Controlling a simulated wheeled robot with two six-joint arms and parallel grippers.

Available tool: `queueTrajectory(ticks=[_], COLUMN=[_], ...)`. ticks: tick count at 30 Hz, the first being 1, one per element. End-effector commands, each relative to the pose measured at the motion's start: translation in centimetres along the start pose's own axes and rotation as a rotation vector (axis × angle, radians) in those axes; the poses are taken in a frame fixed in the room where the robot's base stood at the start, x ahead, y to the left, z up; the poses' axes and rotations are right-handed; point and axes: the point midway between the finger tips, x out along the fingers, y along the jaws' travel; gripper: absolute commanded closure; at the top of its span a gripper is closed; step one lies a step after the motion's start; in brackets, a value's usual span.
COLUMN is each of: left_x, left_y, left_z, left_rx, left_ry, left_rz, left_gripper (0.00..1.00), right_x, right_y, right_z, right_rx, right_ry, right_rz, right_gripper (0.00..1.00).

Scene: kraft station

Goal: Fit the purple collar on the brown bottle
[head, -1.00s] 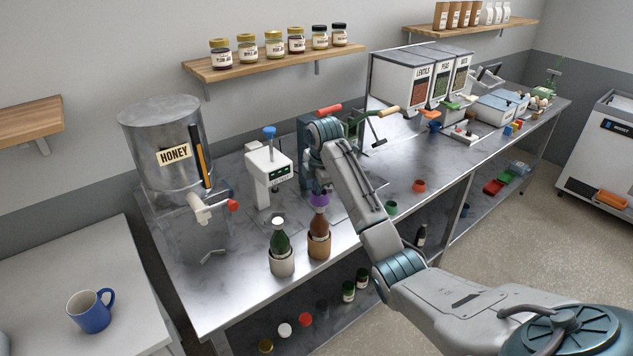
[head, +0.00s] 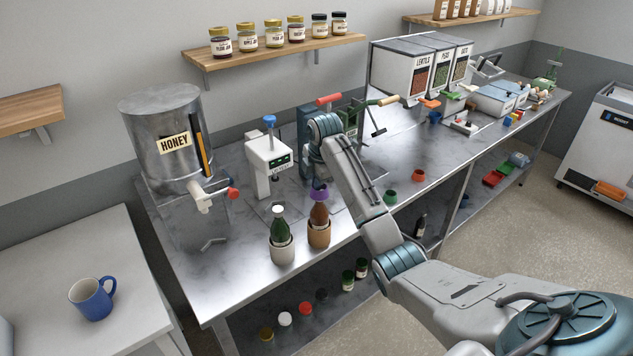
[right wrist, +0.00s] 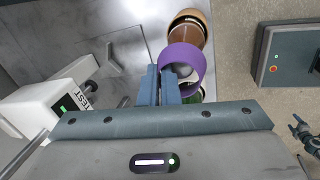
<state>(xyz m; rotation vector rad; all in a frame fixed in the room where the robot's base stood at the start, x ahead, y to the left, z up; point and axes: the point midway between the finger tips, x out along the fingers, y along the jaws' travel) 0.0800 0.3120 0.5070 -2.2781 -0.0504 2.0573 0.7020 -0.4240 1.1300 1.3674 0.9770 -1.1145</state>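The brown bottle (head: 319,215) stands upright in a tan holder (head: 319,236) near the table's front edge. The purple collar (head: 320,194) is at the bottle's top in the head view. My right gripper (right wrist: 160,80) is shut on the near wall of the collar (right wrist: 192,53). The brown bottle and its holder show just beyond the collar in the right wrist view (right wrist: 188,24). I cannot tell whether the collar is around the neck or just above it. My left gripper is not in view.
A green bottle (head: 279,231) stands in a pale holder just left of the brown one. A white device with a blue knob (head: 268,165) stands behind them. A honey drum (head: 165,140) is at left. Green (head: 390,197) and red (head: 417,176) rings lie to the right.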

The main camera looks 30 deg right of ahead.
Motion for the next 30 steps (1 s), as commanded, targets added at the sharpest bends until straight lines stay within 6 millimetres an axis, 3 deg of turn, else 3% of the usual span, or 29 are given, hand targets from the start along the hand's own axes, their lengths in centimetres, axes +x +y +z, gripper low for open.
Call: queueTrajectory(ticks=[12,17,30], left_x=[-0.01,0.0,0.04], left_y=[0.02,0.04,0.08], left_z=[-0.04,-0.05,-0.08], left_rx=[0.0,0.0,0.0], left_ry=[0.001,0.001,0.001], left_rz=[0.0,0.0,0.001], left_gripper=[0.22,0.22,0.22], right_x=[0.81,0.86,0.93], right_y=[-0.46,-0.49,-0.52], right_z=[0.0,0.0,-0.01], right_rx=[0.001,0.001,0.001], right_ry=[0.001,0.001,0.001], right_rz=[-0.015,-0.017,-0.019], right_gripper=[1.0,0.72,0.72])
